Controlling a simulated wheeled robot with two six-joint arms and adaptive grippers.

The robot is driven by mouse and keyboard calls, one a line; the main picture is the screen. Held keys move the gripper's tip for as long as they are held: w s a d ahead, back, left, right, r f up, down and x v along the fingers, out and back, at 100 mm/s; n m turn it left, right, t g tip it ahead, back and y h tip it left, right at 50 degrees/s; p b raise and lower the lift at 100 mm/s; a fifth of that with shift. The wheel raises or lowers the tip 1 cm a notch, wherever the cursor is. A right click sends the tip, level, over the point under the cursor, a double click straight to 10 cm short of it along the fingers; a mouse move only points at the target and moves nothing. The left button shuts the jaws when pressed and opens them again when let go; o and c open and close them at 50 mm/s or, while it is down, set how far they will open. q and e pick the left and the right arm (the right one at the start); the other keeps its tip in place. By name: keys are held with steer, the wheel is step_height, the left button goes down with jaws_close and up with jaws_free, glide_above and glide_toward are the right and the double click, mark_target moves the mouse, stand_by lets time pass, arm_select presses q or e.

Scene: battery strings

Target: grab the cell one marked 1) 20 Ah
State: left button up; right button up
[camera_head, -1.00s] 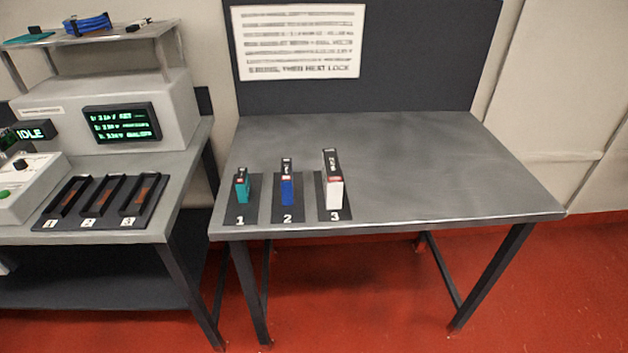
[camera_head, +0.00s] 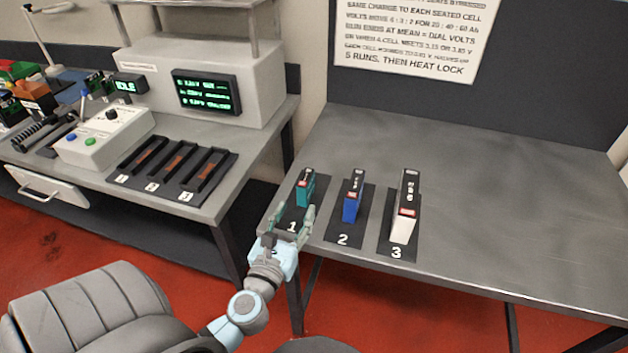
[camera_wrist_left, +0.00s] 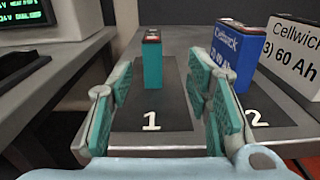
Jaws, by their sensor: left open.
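The teal cell (camera_head: 306,190) stands upright on the black mat marked 1 (camera_head: 292,228) at the left of the right-hand table. In the left wrist view the teal cell (camera_wrist_left: 152,62) stands beyond and between the spread fingers. My left gripper (camera_head: 292,218) is open and empty, at the table's front edge by the number 1, just short of the cell. Its teal finger pads also show in the left wrist view (camera_wrist_left: 168,105). My right gripper is not in view.
A blue cell (camera_head: 352,199) stands on mat 2, and a white cell marked 3) 60 Ah (camera_wrist_left: 294,62) on mat 3. The right side of the table (camera_head: 520,210) is clear. The left bench holds a three-slot tray (camera_head: 170,178) and a console (camera_head: 200,95).

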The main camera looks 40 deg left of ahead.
mark_target(306, 182)
arm_select(q)
steer(key=x, duration=0.7)
steer(key=a+x, duration=0.1)
steer(key=x, duration=0.3)
steer(key=shift+f, duration=0.25)
steer(key=shift+s+r, duration=0.1)
steer(key=shift+s, duration=0.05)
jaws_close()
